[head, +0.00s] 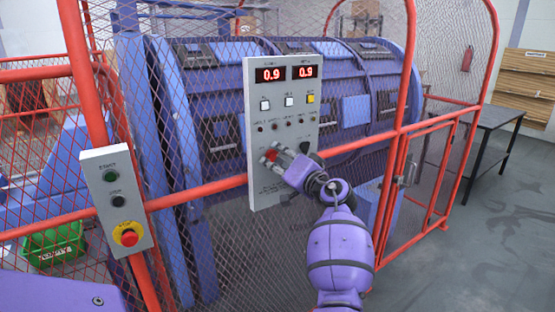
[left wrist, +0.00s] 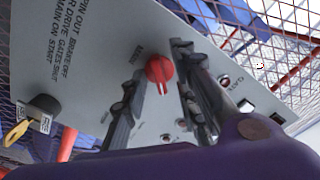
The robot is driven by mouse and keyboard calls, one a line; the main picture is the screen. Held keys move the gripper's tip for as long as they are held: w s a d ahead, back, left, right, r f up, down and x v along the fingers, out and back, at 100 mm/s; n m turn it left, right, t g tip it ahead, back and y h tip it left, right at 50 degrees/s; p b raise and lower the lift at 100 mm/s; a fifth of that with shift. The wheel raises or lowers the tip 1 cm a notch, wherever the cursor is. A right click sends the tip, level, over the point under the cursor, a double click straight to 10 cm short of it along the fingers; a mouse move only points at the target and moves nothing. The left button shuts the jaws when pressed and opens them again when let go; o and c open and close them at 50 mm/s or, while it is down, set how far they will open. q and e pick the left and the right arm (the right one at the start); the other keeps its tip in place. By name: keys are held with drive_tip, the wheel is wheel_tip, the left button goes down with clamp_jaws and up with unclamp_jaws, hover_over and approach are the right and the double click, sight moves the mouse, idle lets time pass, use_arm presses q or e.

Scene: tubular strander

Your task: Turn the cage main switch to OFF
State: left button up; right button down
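The main switch is a red rotary knob (head: 271,154) low on the grey control panel (head: 262,190) fixed to the cage. In the left wrist view the red knob (left wrist: 160,69) has a pale two-line mark and the word MAIN beside it. My left gripper (head: 279,160) is at the panel. Its fingers (left wrist: 161,65) stand open on either side of the knob, with small gaps showing. Whether the fingertips touch the panel I cannot tell. My right gripper is not in view.
The panel carries two red displays (head: 287,73), buttons and lamps. A button box with a red emergency stop (head: 129,238) hangs left. Red cage rails and mesh surround the purple drum (head: 345,110). A table (head: 480,122) stands right.

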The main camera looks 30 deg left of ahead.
use_arm(q)
drive_tip(key=shift+c, duration=0.2)
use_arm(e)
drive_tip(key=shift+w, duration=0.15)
use_arm(q)
clamp_jaws()
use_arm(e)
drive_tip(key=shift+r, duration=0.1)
